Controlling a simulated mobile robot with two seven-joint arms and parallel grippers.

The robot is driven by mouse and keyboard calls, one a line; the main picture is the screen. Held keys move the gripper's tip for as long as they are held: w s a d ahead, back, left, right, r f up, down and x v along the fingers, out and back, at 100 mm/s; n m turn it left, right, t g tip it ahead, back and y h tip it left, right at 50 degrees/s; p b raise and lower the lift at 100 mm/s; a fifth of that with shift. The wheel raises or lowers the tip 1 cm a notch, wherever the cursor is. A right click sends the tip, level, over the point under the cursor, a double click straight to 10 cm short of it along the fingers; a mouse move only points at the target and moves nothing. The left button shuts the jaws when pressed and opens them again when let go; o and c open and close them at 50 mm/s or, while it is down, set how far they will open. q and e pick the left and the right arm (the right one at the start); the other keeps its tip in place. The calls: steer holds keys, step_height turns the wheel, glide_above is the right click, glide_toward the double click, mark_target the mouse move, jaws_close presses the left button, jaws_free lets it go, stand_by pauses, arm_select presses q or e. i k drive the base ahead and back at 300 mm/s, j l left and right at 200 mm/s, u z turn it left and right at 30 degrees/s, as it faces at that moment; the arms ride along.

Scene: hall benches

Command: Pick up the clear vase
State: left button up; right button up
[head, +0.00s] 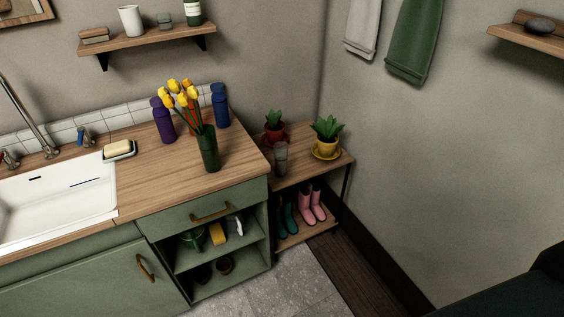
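A small grey see-through vessel (281,158), which looks like the clear vase, stands upright on the low wooden bench (300,173) right of the counter. It appears empty, and its lower part is close to the counter's edge in the picture. A dark green vase (208,150) holding yellow tulips (181,96) stands on the counter near its right end. Neither of my grippers shows in the head view.
Red (273,127) and yellow (326,146) plant pots stand near the clear vase. Boots (312,205) sit on the bench's lower shelf. The wooden counter (150,185) has purple and blue bottles at the back and a white sink (60,205). Grey floor (300,285) is clear.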

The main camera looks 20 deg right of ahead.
mark_target(281, 149)
steer(key=i+l+u, duration=0.35)
steer(key=i+l, duration=0.75)
